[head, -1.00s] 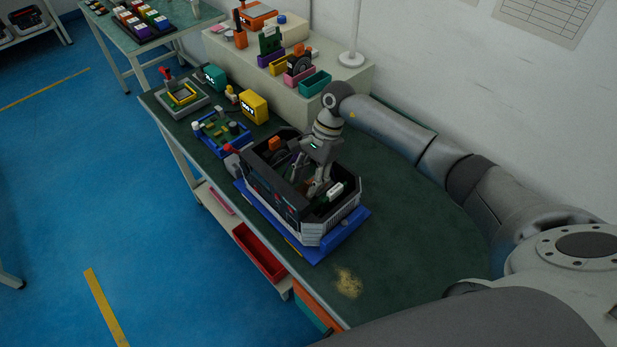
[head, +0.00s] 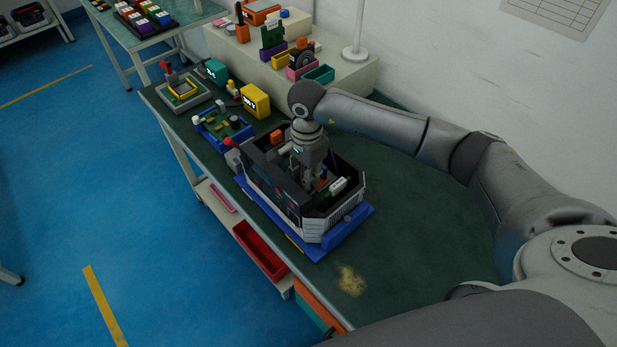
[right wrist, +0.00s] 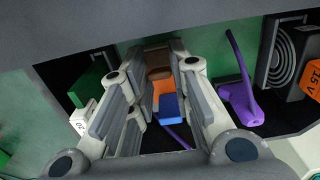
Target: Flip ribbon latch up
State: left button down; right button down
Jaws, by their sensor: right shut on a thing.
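My right gripper (head: 308,184) points down into the open dark case (head: 318,234) on the workbench. In the right wrist view, the fingers of my right gripper (right wrist: 158,66) come close together around a small brown piece (right wrist: 158,63), which looks like the ribbon latch. An orange part (right wrist: 163,93) and a blue part (right wrist: 170,108) show between the fingers. The finger pads hide the sides of the brown piece, and its exact angle is unclear. In the head view the gripper hides the latch. My left gripper is not in view.
The case stands on a blue base (head: 346,233). A purple connector with a cable (right wrist: 240,100), a fan grille (right wrist: 290,50) and an orange labelled block (right wrist: 303,80) are close to the right finger. A blue tray (head: 222,128) and a yellow box (head: 256,101) stand behind the case.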

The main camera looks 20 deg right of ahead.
jog(key=shift+s+a+t+h+b, duration=0.1)
jog(key=shift+a+t+h+b, duration=0.3)
jog(key=shift+h, duration=0.4)
jog(key=shift+d, duration=0.15)
jog(key=c, duration=1.3)
grip_release()
jog(key=shift+r, duration=0.15)
jog(key=r, duration=0.4)
jog(key=a+r, duration=0.1)
jog(key=r, duration=0.6)
jog(key=shift+s+a+r, duration=0.15)
jog(key=shift+s+r, duration=0.05)
jog(key=shift+r, duration=0.2)
